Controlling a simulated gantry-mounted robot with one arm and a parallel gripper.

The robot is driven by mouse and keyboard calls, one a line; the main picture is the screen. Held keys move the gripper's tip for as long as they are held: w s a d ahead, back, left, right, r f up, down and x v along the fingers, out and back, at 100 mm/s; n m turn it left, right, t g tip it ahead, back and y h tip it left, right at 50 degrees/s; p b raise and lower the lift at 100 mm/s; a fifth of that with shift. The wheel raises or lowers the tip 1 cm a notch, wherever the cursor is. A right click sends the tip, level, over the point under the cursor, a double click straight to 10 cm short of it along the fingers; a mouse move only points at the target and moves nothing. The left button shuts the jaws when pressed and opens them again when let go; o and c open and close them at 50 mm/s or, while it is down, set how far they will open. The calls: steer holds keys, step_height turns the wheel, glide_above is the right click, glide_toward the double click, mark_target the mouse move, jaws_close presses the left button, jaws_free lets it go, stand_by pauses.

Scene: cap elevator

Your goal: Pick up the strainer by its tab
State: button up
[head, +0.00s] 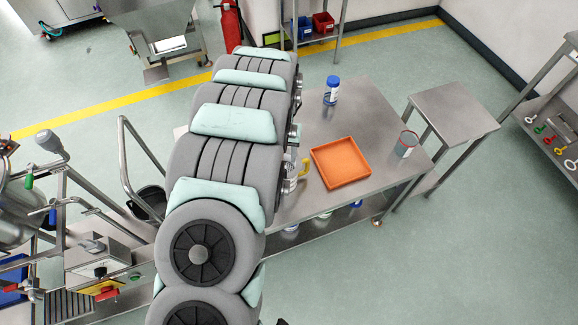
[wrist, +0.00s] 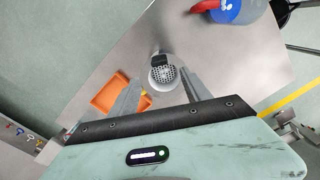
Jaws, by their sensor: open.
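The strainer (wrist: 163,77) shows in the wrist view as a round, pale, perforated disc. Its dark tab (wrist: 160,59) stands at the disc's far edge. My gripper (wrist: 162,72) is open, with one finger on each side of the strainer in the picture and nothing held. I cannot tell how far above the strainer the fingertips are. In the head view my arm hides the strainer and the gripper. A metal vessel (head: 289,184) with a yellow handle (head: 304,169) shows partly beside my arm. I cannot tell if the strainer rests in it.
An orange tray (head: 340,162) lies on the steel table (head: 375,115), right of the vessel. A blue-lidded bottle (head: 331,92) stands behind it, and a reddish-rimmed container (head: 406,144) near the right edge. A blue-and-red object (wrist: 228,9) shows at the wrist view's top.

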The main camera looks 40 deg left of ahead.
steer(key=shift+s+f+p, duration=0.15)
steer(key=shift+f+p, duration=0.9)
steer(key=shift+f, duration=4.3)
steer(key=shift+c, duration=0.3)
jaws_close()
